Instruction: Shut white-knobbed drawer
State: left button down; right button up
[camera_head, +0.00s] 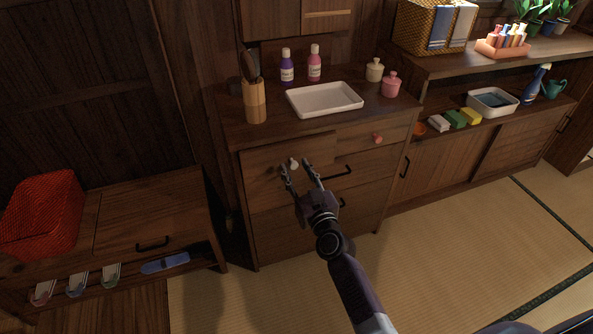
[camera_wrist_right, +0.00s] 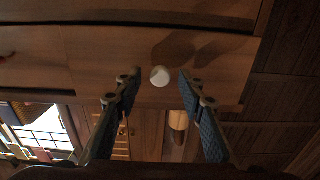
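The white-knobbed drawer (camera_head: 264,166) is at the upper left of the dark wood cabinet. Its front appears to stand out a little from the cabinet, but I cannot tell how far. Its round white knob (camera_head: 294,163) also shows in the right wrist view (camera_wrist_right: 159,77). My right gripper (camera_head: 296,169) is open in front of the drawer front, with its fingers on either side of the knob. In the wrist view the knob lies between the spread fingertips; I cannot tell whether anything touches. My left gripper is out of view.
Beside it is a drawer with a red knob (camera_head: 377,139); drawers with black handles (camera_head: 343,171) lie below. A white tray (camera_head: 325,98), bottles (camera_head: 287,67) and jars stand on top. A low bench (camera_head: 150,208) with a red basket (camera_head: 42,215) is left. Tatami (camera_head: 450,240) at right is clear.

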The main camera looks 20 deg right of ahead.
aim_at(294, 166)
jog(key=shift+c, duration=0.4)
grip_shut()
jog(key=shift+w+r, duration=0.1)
jog(key=shift+w, duration=1.25)
jog(key=shift+r, duration=0.15)
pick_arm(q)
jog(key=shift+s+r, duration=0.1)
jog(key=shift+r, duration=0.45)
pick_arm(e)
jog(key=shift+c, duration=1.1)
grip_release()
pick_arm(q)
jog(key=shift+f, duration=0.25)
pick_arm(e)
jog(key=o, duration=0.3)
jog(key=shift+w+a, duration=0.1)
jog(key=shift+w, duration=0.05)
